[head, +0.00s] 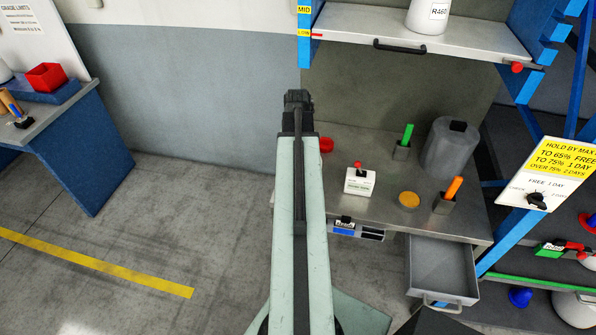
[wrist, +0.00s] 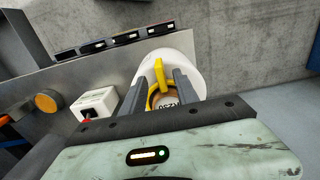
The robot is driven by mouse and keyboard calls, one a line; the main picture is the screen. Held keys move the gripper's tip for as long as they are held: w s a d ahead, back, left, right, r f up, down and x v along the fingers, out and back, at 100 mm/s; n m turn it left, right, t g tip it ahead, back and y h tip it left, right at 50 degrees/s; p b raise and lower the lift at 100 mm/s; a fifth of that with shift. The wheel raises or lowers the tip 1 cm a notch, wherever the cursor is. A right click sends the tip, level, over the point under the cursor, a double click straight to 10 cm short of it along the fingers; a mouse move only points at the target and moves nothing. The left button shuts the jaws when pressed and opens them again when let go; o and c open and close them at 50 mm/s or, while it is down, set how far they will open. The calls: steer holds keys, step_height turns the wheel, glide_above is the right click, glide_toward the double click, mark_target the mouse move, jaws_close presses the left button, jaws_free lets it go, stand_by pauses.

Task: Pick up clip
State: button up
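In the wrist view a yellow clip-like piece (wrist: 160,74) stands at the brown ring of a white bobbin (wrist: 186,54) with a printed label. My gripper (wrist: 158,82) is open, with one dark finger on each side of the yellow piece. I cannot tell whether either finger touches it. In the head view my gripper (head: 298,98) is at the far end of my arm, by the left end of the workbench (head: 385,160). The white bobbin and yellow piece do not show there, and the fingertips cannot be made out.
A white box with a red knob (head: 359,180), a yellow-orange disc (head: 409,200), two small holders with green (head: 407,136) and orange (head: 453,189) sticks and a grey cylinder (head: 449,150) stand on the bench. An open drawer (head: 442,270) juts out below. A shelf (head: 420,33) hangs above.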

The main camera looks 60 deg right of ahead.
step_height(320, 180, down, 3)
steer(key=shift+r+b, duration=0.1)
steer(key=shift+b, duration=0.6)
steer(key=shift+r, duration=0.2)
jaws_close()
steer(key=shift+r+p, duration=0.1)
steer(key=shift+p, duration=0.2)
